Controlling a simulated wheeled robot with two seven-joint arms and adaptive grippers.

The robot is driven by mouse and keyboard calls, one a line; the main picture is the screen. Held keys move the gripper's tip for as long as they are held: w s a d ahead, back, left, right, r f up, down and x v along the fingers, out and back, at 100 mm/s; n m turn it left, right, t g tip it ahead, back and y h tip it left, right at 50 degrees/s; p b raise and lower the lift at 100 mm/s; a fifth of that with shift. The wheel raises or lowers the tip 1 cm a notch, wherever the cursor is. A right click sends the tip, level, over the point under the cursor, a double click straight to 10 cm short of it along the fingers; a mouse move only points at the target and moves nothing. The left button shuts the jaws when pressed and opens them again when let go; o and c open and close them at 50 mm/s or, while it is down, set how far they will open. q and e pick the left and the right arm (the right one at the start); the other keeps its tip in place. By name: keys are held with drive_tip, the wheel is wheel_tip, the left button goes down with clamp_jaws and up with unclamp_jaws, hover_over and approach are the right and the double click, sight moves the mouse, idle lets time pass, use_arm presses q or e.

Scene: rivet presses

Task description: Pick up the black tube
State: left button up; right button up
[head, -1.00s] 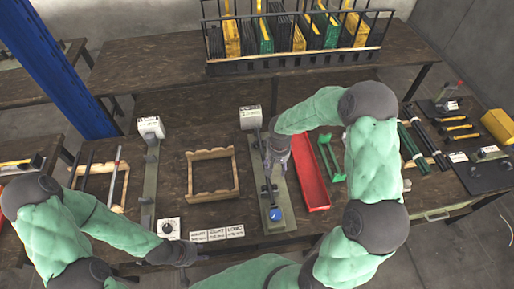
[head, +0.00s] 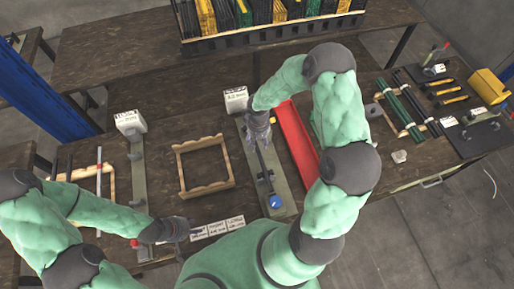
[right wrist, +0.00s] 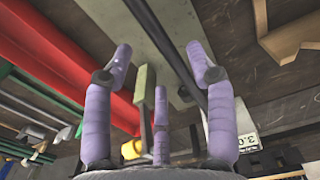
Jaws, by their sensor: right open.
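A black tube (head: 262,160) lies lengthwise along the middle rivet press (head: 283,203), which has a blue knob at its near end. My right gripper (head: 258,132) is over the far part of this press. In the right wrist view the black tube (right wrist: 168,42) passes between the spread fingers of my right gripper (right wrist: 160,75), which is open. I cannot tell whether the fingers touch it. More black tubes (head: 416,101) lie beside green tubes on the right. My left gripper (head: 180,229) hangs by the front left table edge; its fingers are unclear.
A red tray (head: 297,140) stands just right of the middle press. A wooden frame (head: 205,188) lies to its left, with another press (head: 138,175) beyond. White labels (head: 217,228) lie at the front edge. A rack of coloured panels (head: 265,38) stands behind.

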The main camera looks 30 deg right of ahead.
sight(258, 147)
wheel_tip(258, 147, down, 5)
drive_tip(key=shift+d+r, duration=0.1)
drive_tip(key=shift+r, duration=0.1)
clamp_jaws()
